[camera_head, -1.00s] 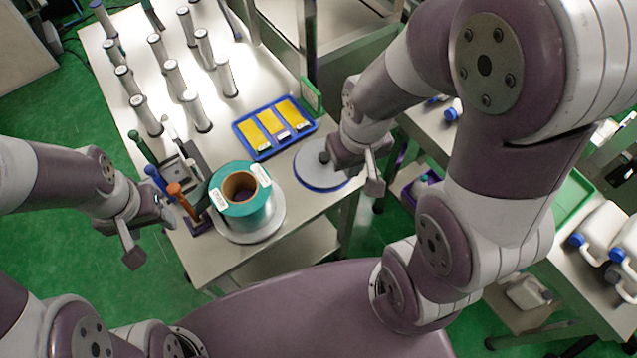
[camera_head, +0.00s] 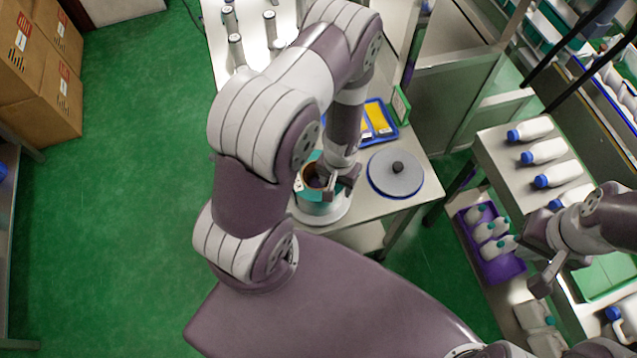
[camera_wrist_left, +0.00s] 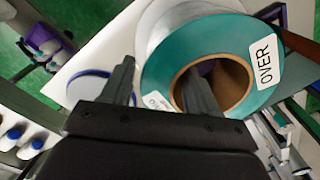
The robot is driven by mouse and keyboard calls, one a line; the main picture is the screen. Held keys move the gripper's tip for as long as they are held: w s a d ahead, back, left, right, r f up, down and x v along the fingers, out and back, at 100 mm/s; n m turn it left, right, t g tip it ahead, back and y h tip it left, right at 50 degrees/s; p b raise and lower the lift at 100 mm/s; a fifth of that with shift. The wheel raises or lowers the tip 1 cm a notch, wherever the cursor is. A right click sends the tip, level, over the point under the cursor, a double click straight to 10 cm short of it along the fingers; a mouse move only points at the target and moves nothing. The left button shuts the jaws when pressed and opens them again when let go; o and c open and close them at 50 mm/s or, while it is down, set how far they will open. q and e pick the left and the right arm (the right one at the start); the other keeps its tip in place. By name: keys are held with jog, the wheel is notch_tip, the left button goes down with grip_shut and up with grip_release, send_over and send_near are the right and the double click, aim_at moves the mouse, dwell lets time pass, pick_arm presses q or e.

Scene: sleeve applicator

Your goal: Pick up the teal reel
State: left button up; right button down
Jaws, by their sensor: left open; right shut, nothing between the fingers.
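The teal reel (camera_head: 308,194) sits upright on a round grey plate (camera_head: 325,216) at the table's near end, partly covered by my left arm in the head view. In the left wrist view the reel (camera_wrist_left: 207,38) shows its brown core, open hole and a white label reading OVER. My left gripper (camera_head: 336,186) is open at the reel. In the left wrist view one finger is over the core hole and the other is outside the rim, with the reel's wall between them; contact cannot be told. My right gripper (camera_head: 543,272) is shut and empty, far right of the reel.
A grey disc with a blue rim and black knob (camera_head: 395,174) lies right of the reel. A blue tray (camera_head: 389,138) with yellow pieces is behind. Grey cylinders stand further back. A side table (camera_head: 497,145) with white bottles is at the right.

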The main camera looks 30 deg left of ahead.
pick_arm(q)
jog(key=shift+f, duration=0.85)
grip_shut()
jog(key=shift+r, duration=0.1)
dwell(0.6)
